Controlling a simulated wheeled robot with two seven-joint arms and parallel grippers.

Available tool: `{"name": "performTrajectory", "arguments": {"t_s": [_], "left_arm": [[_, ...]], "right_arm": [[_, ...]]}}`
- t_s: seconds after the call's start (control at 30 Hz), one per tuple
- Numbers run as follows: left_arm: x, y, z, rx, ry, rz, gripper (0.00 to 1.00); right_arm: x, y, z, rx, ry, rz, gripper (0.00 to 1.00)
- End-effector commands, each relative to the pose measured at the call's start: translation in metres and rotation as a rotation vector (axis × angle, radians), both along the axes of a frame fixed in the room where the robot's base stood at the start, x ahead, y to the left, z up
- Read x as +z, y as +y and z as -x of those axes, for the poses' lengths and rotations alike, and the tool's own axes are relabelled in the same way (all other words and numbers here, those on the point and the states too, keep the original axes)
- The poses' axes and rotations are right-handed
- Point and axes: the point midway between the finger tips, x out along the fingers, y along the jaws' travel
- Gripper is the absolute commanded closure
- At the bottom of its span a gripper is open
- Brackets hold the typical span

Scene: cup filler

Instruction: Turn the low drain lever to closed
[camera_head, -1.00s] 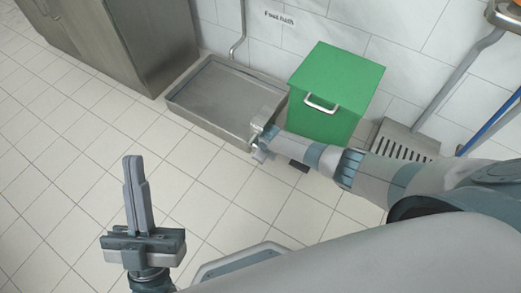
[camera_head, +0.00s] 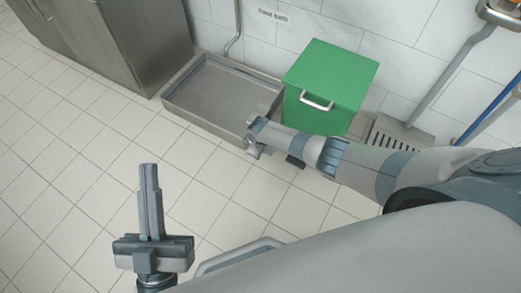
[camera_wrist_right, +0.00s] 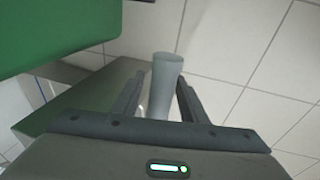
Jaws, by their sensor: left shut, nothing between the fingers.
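A pale grey rounded bar, which looks like the drain lever (camera_wrist_right: 165,80), stands between the two fingers of my right gripper (camera_wrist_right: 160,88) in the right wrist view. The fingers are apart, with a gap visible on either side of the bar. In the head view the right gripper (camera_head: 257,139) is low at the near right corner of the foot bath basin (camera_head: 190,113). The lever cannot be made out there. My left gripper (camera_head: 150,200) is shut and empty, pointing up over the bare floor, well away from the basin.
A green box (camera_head: 330,75) with a light handle stands right of the basin, close to my right forearm. A steel cabinet (camera_head: 140,45) stands to the left. A slotted steel grate (camera_head: 395,135) lies at the right. The tiled floor at left is clear.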

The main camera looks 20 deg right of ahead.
Motion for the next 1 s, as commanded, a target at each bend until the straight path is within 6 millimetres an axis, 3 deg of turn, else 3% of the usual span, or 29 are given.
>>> {"name": "performTrajectory", "arguments": {"t_s": [0.4,0.67,1.0], "left_arm": [[-0.002,-0.001,-0.003,-0.002,0.023,-0.009,1.00],[-0.027,-0.003,-0.018,-0.006,0.178,-0.066,1.00],[-0.075,-0.003,-0.035,-0.017,0.438,-0.155,1.00]], "right_arm": [[0.005,0.000,0.001,-0.001,-0.001,-0.001,0.61],[0.019,0.002,0.004,0.000,-0.001,-0.002,0.61],[0.043,0.003,0.009,0.000,-0.001,-0.001,0.61]]}}
